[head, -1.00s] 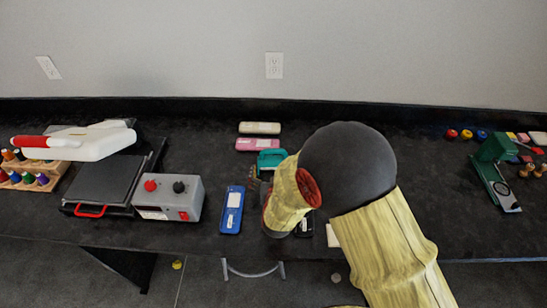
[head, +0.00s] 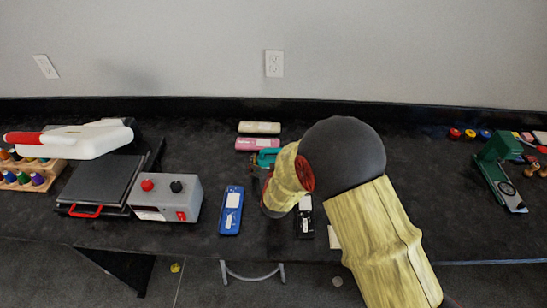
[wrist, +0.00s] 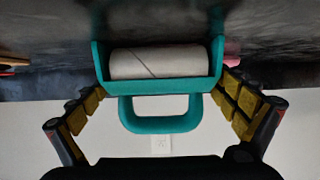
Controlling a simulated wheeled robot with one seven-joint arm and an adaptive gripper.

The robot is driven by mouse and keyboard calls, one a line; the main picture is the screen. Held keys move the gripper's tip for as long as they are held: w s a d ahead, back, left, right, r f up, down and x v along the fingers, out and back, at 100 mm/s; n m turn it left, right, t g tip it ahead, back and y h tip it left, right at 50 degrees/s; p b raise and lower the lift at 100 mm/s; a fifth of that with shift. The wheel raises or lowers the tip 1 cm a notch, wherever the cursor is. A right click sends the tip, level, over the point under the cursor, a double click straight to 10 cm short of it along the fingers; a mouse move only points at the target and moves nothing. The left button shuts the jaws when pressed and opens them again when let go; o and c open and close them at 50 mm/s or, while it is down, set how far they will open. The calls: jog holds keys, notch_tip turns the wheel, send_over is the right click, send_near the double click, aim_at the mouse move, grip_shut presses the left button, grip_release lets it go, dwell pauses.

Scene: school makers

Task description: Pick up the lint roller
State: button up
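The lint roller (wrist: 160,88) has a teal frame and handle loop with a whitish roll. In the wrist view it is between the two fingers of my gripper (wrist: 162,80). The fingers are spread, one on each side of its frame, and their tips are close to it. I cannot tell whether they touch it. In the head view only a small teal part of the lint roller (head: 266,157) shows on the black table, and my arm hides the rest of it and most of my gripper.
A pink case (head: 258,144) and a cream case (head: 260,127) lie just behind the lint roller. A blue case (head: 231,210) lies to its left, beside a grey control box (head: 167,198). A black case (head: 305,216) lies to the right of my gripper. A green tool (head: 498,172) stands far right.

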jog(key=c, duration=0.8)
jog(key=shift+c, duration=0.2)
